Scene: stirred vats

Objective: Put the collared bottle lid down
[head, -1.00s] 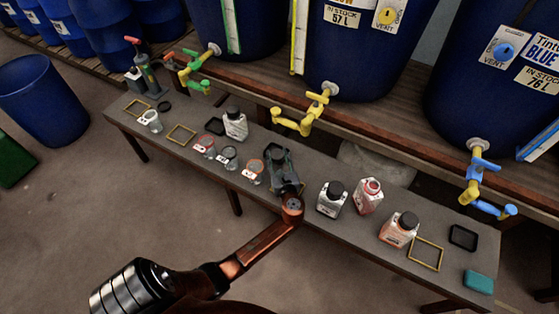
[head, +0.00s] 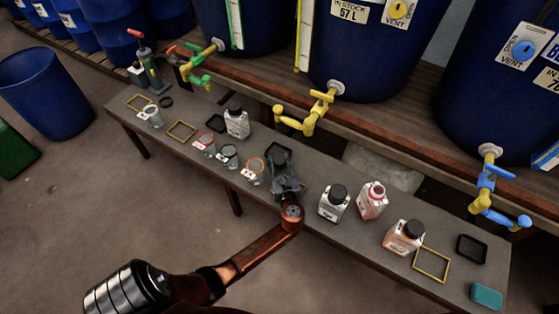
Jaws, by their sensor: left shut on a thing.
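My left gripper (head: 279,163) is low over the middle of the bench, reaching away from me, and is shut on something. I take that to be the lid, but it is too dark and small there to make out. A white bottle with a red collar (head: 372,200) stands upright to the right of the gripper, and no black cap shows on it. My right gripper is not in view.
Black-capped bottles (head: 333,204) (head: 404,238) (head: 236,123) stand on the bench (head: 350,260). Clear jars (head: 253,171) with tags stand left of the gripper. Yellow frames (head: 432,265), a black tray (head: 471,249) and a teal block (head: 487,295) lie about. Taps (head: 305,115) overhang the back.

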